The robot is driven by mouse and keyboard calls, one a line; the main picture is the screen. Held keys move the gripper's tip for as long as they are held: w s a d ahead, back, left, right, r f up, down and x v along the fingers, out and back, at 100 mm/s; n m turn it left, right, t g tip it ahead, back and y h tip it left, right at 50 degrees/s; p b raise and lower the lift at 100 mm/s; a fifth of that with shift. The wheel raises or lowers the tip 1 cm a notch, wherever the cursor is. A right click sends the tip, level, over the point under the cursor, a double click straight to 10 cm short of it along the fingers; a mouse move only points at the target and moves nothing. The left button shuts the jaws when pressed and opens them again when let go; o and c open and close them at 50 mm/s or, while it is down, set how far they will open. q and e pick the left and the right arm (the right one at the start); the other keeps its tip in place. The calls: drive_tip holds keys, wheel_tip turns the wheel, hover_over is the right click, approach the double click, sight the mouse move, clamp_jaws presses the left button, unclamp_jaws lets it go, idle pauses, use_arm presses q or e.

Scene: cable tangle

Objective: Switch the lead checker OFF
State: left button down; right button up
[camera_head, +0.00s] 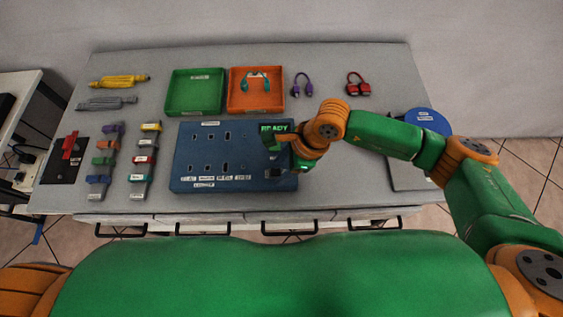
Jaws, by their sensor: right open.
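The lead checker is a blue panel (205,150) lying on the grey table, with two rows of dark sockets and white labels along its front. A small display (273,127) at its back right shows green text that looks like READY. My right gripper (279,155) is over the right part of the panel, open, with nothing seen between its fingers. The gripper and its wrist cover part of the panel's right side, so I cannot make out the switch or its position. I cannot tell whether the fingers touch the panel. My left gripper is not in view.
A green tray (195,112) and an orange tray (234,105) with a teal lead stand behind the panel. Purple (302,83) and red (357,85) leads lie at the back right. Several coloured connectors lie left, near a black plate (57,168). A blue disc (425,119) is at right.

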drive_tip(key=shift+w+f, duration=0.15)
drive_tip(key=shift+w, duration=0.1)
drive_tip(key=shift+s, duration=0.15)
clamp_jaws()
drive_tip(key=shift+a+h+b, duration=0.25)
drive_tip(key=shift+h+b, duration=0.05)
drive_tip(key=shift+h, duration=0.1)
drive_tip(key=shift+a+h+b, duration=0.3)
drive_tip(key=shift+h+b, duration=0.7)
drive_tip(key=shift+h, duration=0.1)
drive_tip(key=shift+r+h, duration=0.25)
drive_tip(key=shift+h, duration=0.15)
unclamp_jaws()
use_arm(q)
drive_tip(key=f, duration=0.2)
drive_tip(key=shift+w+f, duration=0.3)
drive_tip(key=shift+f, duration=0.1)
